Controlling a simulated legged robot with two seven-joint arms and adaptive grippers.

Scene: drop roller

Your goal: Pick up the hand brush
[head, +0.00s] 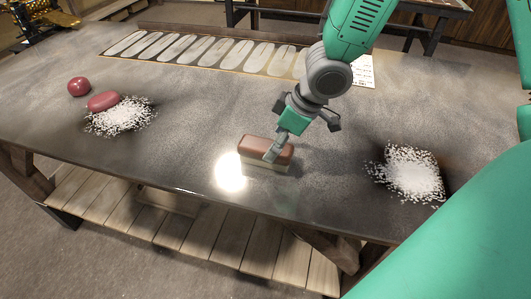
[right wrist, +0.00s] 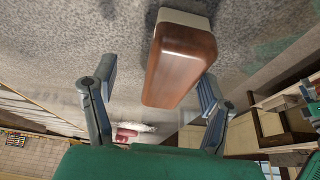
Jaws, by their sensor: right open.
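The hand brush (head: 262,148) lies on the dark worktable (head: 200,150) near its front edge, with its brown wooden back up and pale bristles below. My right gripper (head: 281,138) is just over the brush, and one finger shows in front of its right part. In the right wrist view the brush (right wrist: 180,58) is beyond and partly between the two spread fingers of my right gripper (right wrist: 158,85). The right finger is close to the brush's side; I cannot tell if it touches. My left gripper is not in view.
A white granular pile (head: 411,174) lies at the right of the table, another (head: 121,117) at the left. A red ball (head: 79,86) and a reddish oval object (head: 103,101) are by the left pile. A long slotted panel (head: 200,50) lies along the back.

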